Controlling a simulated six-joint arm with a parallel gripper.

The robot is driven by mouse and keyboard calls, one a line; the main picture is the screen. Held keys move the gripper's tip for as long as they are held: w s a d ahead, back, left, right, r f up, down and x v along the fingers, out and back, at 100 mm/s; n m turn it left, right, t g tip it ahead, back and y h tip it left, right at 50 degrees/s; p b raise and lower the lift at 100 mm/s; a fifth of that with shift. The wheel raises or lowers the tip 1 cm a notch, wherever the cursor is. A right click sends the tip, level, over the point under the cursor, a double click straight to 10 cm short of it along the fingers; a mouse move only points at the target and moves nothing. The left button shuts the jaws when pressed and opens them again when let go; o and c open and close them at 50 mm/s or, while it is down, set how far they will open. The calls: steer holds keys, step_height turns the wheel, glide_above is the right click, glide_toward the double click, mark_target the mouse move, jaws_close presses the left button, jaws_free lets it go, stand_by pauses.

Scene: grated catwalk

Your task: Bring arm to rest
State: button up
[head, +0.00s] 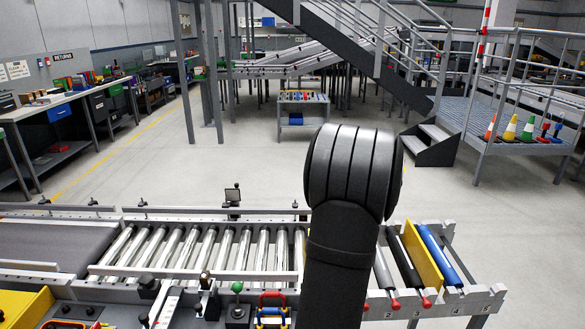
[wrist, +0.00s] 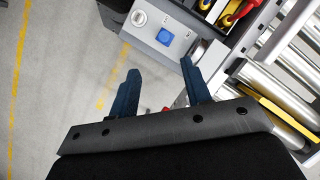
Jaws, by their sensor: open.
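My gripper (wrist: 158,88) shows in the wrist view, with two dark blue fingers spread apart and nothing between them. Grey floor with a yellow line shows beyond and between the fingers. The right finger is close in the picture to the edge of a grey panel (wrist: 152,26) with a blue square button and a round dial; I cannot tell whether they touch. In the head view my dark arm rises in front of the roller conveyor (head: 200,246) and hides part of it. My gripper does not show in the head view.
Tools with red and yellow handles (head: 271,309) lie at the front edge. A staircase (head: 430,143) and a platform with cones (head: 510,127) stand behind. Open floor (head: 230,165) lies beyond the conveyor.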

steer(key=w+a+n+h, duration=0.1)
steer(key=a+n, duration=0.3)
steer(key=a, duration=0.4)
steer(key=w+a+n+g+h, duration=0.1)
steer(key=w+a+n, duration=0.2)
steer(key=a, duration=0.5)
steer(key=shift+w+a+f+n+h, duration=0.2)
steer(key=shift+w+f+n+h, duration=0.1)
steer(key=shift+n+h, duration=0.15)
